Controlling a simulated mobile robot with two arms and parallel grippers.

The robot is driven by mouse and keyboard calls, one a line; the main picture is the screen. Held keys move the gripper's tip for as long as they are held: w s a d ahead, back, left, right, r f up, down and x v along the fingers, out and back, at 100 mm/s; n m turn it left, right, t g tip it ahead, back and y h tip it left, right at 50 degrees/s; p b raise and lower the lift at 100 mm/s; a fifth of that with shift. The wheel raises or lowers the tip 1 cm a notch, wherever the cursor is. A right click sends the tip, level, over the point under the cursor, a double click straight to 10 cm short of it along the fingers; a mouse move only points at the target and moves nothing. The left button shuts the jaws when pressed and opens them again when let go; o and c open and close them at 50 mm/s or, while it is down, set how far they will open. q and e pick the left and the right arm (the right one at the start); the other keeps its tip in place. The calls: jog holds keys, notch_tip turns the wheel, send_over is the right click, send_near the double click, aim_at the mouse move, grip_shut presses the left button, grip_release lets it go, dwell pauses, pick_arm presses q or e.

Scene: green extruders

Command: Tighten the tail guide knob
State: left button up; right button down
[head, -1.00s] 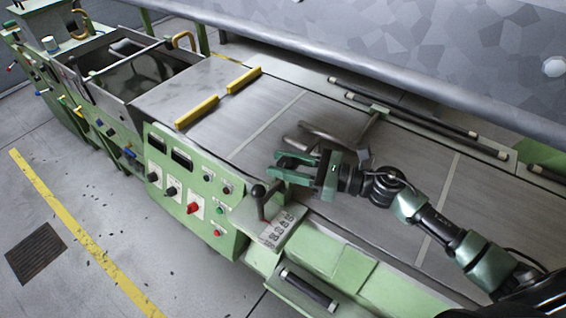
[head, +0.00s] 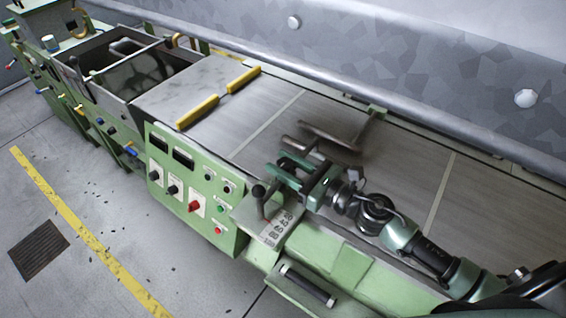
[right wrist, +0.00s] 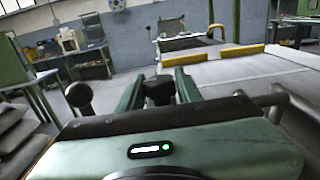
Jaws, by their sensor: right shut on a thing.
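My right gripper (head: 286,172) is over the near edge of the machine bed, beside a lever with a black ball (head: 258,190). In the right wrist view, a dark knob (right wrist: 158,88) sits between the two green fingers, and the gripper is shut on it. The knob is hard to make out in the head view, where the fingers cover it. The ball lever also shows in the right wrist view (right wrist: 79,95), left of the fingers and apart from them. My left gripper is not in view.
A grey metal guide bar (head: 330,137) stands on the bed just beyond the gripper. A green control panel (head: 190,185) with a red knob is at the left. Yellow bars (head: 198,112) lie farther along the bed. A long grey cover (head: 400,60) runs behind.

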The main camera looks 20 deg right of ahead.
aim_at(292, 170)
jog(key=c, duration=1)
grip_release()
jog(key=shift+o, duration=0.2)
jog(key=shift+s+d+f, duration=0.15)
jog(key=shift+s, duration=0.05)
jog(key=shift+b+v, duration=1.95)
jog(key=shift+v, duration=1.75)
